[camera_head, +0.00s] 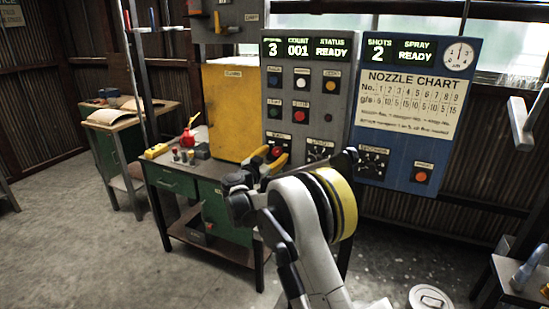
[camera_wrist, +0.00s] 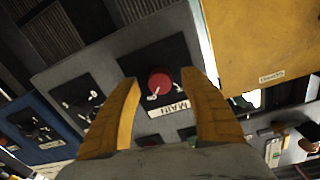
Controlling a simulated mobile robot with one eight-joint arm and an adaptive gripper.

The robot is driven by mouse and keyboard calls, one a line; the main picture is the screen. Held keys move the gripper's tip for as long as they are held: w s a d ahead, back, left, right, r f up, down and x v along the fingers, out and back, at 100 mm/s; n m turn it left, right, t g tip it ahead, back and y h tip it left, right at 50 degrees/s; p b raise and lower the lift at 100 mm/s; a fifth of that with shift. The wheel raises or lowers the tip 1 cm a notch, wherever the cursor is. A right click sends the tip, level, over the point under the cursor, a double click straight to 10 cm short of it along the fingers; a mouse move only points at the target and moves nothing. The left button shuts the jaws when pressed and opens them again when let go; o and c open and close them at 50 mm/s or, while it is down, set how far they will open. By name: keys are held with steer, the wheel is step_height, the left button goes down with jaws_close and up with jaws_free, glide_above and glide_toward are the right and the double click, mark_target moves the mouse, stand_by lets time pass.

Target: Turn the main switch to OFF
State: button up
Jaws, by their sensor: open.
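The main switch is a red round knob (camera_wrist: 160,83) on a black plate, with a white MAIN label (camera_wrist: 169,108) beside it in the wrist view. In the head view the red knob (camera_head: 277,151) is low on the left of the grey control panel (camera_head: 305,95). My gripper (camera_wrist: 161,77) is open, its two yellow-orange fingers on either side of the knob in the wrist picture. In the head view my gripper (camera_head: 272,154) is right by the knob. I cannot tell whether the fingers touch it. The knob's setting is unclear.
The blue panel (camera_head: 412,150) with a nozzle chart is to the right. A yellow cabinet (camera_head: 229,105) stands left of the grey panel. A green workbench (camera_head: 175,183) with small tools is below left. Black dials (camera_wrist: 85,98) sit near the switch. Open floor lies at left.

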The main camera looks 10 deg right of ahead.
jaws_close()
steer(key=shift+n, duration=0.3)
stand_by(0.3)
steer(key=n+p, duration=0.1)
steer(key=n, duration=0.2)
steer(key=shift+n, duration=0.4)
steer(key=n, duration=0.4)
steer(key=shift+n, duration=0.3)
steer(key=n, duration=0.4)
steer(key=shift+s+d+n+t+p, duration=0.1)
steer(key=shift+n+t+p, duration=0.3)
steer(key=shift+n, duration=2.3)
